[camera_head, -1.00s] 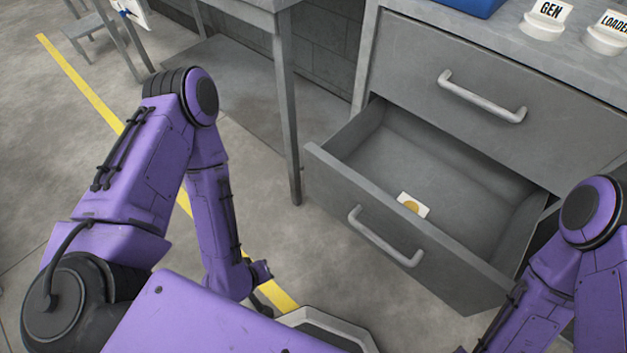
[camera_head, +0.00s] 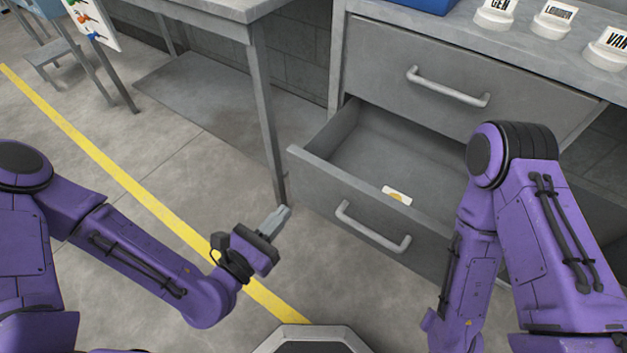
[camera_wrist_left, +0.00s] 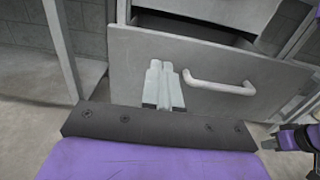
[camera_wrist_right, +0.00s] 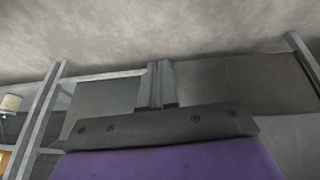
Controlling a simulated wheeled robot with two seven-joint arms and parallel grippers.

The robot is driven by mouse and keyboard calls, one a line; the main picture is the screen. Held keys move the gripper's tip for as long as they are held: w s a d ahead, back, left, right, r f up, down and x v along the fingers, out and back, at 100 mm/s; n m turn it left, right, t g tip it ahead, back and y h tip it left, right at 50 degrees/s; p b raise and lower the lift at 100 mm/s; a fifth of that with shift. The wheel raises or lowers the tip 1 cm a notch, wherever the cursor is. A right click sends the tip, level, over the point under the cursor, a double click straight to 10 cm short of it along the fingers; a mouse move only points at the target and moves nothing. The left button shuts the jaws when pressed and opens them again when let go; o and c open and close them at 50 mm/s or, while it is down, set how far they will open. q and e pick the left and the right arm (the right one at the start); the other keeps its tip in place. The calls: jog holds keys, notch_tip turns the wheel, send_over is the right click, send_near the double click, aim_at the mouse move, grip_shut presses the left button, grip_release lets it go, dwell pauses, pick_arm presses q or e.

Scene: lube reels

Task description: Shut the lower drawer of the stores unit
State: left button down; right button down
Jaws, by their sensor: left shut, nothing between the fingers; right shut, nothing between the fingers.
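The lower drawer (camera_head: 330,195) of the grey stores unit (camera_head: 385,60) stands pulled out, with a small white card with a yellow mark (camera_head: 397,195) inside. Its bar handle (camera_head: 372,228) is on the front, and it also shows in the left wrist view (camera_wrist_left: 220,86). My left gripper (camera_head: 282,216) is shut and empty, just left of the drawer front; in the left wrist view its fingers (camera_wrist_left: 162,75) point at the front, left of the handle. I cannot tell if they touch. My right gripper (camera_wrist_right: 161,75) is shut and empty; it is hidden in the head view. The upper drawer (camera_head: 450,85) is shut.
A grey table's leg (camera_head: 265,120) stands left of the unit. A blue container (camera_head: 425,4) and several white labelled items (camera_head: 553,20) are on the unit's top. A yellow floor line (camera_head: 110,180) crosses open floor at left.

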aim_at(321, 170)
pick_arm(q)
jog(key=p+x, duration=0.1)
jog(key=x, duration=1.1)
jog(key=shift+s+f, duration=0.1)
